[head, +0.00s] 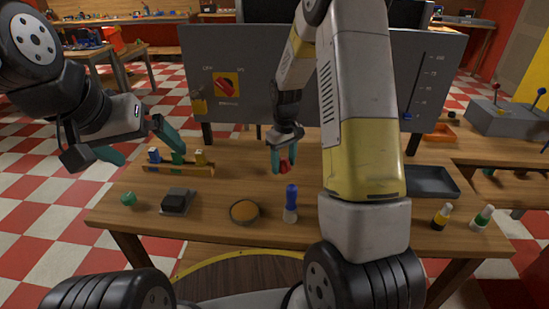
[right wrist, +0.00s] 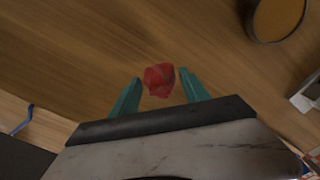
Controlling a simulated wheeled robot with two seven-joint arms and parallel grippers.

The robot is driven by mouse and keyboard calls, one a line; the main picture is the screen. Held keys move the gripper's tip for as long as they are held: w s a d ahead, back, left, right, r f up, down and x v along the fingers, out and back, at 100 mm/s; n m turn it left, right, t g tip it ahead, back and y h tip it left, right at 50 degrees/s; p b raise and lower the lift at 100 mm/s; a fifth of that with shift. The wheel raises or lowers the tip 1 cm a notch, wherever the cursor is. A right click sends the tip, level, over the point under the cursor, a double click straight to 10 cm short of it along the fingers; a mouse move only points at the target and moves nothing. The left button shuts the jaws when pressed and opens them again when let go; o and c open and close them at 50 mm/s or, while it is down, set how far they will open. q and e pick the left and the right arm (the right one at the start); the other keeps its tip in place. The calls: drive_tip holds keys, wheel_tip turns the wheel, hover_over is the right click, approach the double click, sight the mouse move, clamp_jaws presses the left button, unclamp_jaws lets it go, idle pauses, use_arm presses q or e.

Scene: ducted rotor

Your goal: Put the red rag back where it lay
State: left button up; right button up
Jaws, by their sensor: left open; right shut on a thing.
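The red rag (head: 286,165) is a small crumpled piece between the teal fingers of my right gripper (head: 284,160), over the middle of the wooden table. My right gripper is shut on it. In the right wrist view the rag (right wrist: 158,79) shows at the tips of the fingers (right wrist: 160,93), with wood grain beyond it. I cannot tell how high it is above the table. My left gripper (head: 138,145) is open and empty, at the left above the table, near the wooden rack.
On the table (head: 330,236) are the wooden rack (head: 180,170), a dark block (head: 178,201), a green piece (head: 128,199), a filled bowl (head: 244,211), a blue-topped bottle (head: 290,203) and a dark tray (head: 432,182). A grey panel (head: 290,80) stands behind. My right arm hides part of the table.

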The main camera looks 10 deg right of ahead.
sight(284, 170)
drive_tip(key=shift+f, duration=1.7)
drive_tip(key=shift+f, duration=0.1)
drive_tip(key=o, duration=1.6)
